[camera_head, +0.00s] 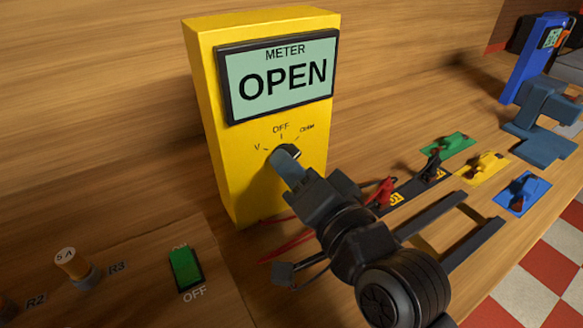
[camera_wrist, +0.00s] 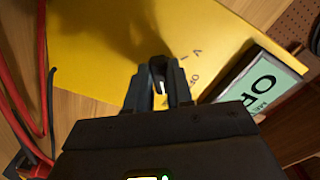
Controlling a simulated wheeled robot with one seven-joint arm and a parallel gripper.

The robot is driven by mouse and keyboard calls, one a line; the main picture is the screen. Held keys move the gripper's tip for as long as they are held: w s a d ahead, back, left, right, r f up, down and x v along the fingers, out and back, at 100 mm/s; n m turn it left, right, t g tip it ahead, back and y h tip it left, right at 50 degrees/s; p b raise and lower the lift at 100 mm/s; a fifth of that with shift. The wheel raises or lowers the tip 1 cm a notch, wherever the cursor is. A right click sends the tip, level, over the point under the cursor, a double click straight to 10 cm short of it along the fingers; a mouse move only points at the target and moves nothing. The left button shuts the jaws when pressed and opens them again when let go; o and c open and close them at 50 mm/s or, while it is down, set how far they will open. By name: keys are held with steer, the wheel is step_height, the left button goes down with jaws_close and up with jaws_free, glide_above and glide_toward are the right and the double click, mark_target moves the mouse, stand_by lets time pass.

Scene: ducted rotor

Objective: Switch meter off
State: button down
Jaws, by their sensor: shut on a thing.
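The yellow meter (camera_head: 203,120) stands upright on the wooden bench, and its screen (camera_head: 284,80) reads "OPEN". Below the screen is a black dial knob (camera_head: 292,152) with the marks V, OFF and Ohm around it. The visible end of the knob leans up and right, toward the Ohm side. My gripper (camera_head: 286,160) is shut on the knob from the front and hides most of it. In the wrist view my gripper (camera_wrist: 159,85) has its fingers around the knob (camera_wrist: 160,88), which shows a white mark. The meter's yellow face (camera_wrist: 95,50) fills the upper left there.
Red and black clips (camera_head: 382,192) sit on a dark strip right of my arm. Green, yellow and blue plates (camera_head: 522,193) lie beyond. A green rocker switch (camera_head: 185,268) is on the panel at lower left. Red leads (camera_wrist: 15,120) run beside the meter. A blue-grey vise (camera_head: 540,125) stands far right.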

steer(key=shift+f+n, duration=0.1)
steer(key=shift+n, duration=0.2)
steer(key=n+b, duration=0.2)
steer(key=n, duration=0.3)
steer(key=n+b, duration=0.3)
steer(key=n, duration=0.2)
steer(key=shift+w+d, duration=0.15)
steer(key=shift+d, duration=0.05)
stand_by(0.4)
steer(key=c, duration=1)
jaws_free()
